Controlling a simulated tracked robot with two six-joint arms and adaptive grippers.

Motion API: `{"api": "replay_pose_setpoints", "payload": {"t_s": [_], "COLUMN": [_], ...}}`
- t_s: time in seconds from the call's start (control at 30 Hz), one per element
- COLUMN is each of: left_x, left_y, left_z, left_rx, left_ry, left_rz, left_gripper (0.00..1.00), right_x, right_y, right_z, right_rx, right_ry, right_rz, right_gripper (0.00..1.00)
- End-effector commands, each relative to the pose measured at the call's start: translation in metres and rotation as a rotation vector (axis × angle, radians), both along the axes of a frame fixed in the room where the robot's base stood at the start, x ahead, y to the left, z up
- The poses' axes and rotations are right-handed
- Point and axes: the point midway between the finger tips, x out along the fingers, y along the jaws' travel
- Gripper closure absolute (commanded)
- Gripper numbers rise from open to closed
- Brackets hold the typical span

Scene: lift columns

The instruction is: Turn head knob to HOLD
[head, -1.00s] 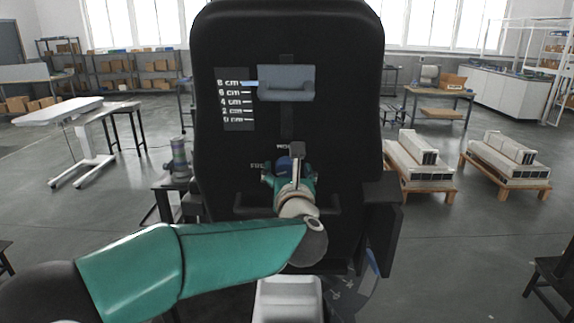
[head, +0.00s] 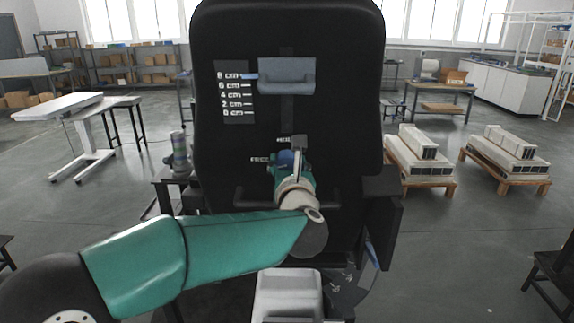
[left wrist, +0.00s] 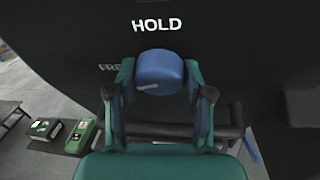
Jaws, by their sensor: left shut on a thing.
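The blue head knob (head: 285,158) is on the black backrest panel (head: 345,130). It shows larger in the left wrist view (left wrist: 165,68), where its short white line lies nearly level at the knob's lower left, on the FREE side. The white HOLD label (left wrist: 157,24) is straight above the knob. The FREE label (left wrist: 110,67) is to its left, partly covered by a finger. My left gripper (left wrist: 159,76) is shut on the knob, with one teal finger on each side. My right gripper is not in view.
A grey bracket (head: 287,78) sits higher on the panel beside a centimetre scale (head: 236,94). A dark horizontal bar (left wrist: 165,130) runs just below the knob, behind my fingers. Pallets with white blocks (head: 420,160) stand at the right, a white-topped table (head: 58,106) at the left.

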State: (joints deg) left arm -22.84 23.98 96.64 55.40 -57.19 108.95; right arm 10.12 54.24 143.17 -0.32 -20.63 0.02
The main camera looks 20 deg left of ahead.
Motion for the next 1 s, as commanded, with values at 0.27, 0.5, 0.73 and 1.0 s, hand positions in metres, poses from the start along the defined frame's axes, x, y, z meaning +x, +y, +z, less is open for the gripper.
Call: {"api": "replay_pose_setpoints", "payload": {"t_s": [0.27, 0.5, 0.73, 1.0], "left_x": [0.000, 0.001, 0.001, 0.002], "left_y": [-0.002, -0.003, -0.004, -0.004], "left_z": [-0.002, -0.004, -0.006, -0.008], "left_rx": [0.117, 0.303, 0.504, 0.740], "left_ry": [0.031, 0.084, 0.141, 0.209], "left_rz": [0.039, 0.099, 0.164, 0.240], "left_gripper": [0.84, 0.84, 0.84, 0.84], "right_x": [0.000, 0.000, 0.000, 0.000], "right_y": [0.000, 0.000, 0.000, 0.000], "right_z": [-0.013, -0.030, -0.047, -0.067], "right_rx": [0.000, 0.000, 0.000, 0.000], "right_ry": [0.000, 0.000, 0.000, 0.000], "right_rz": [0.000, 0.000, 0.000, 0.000], "right_gripper": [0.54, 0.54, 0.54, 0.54]}}
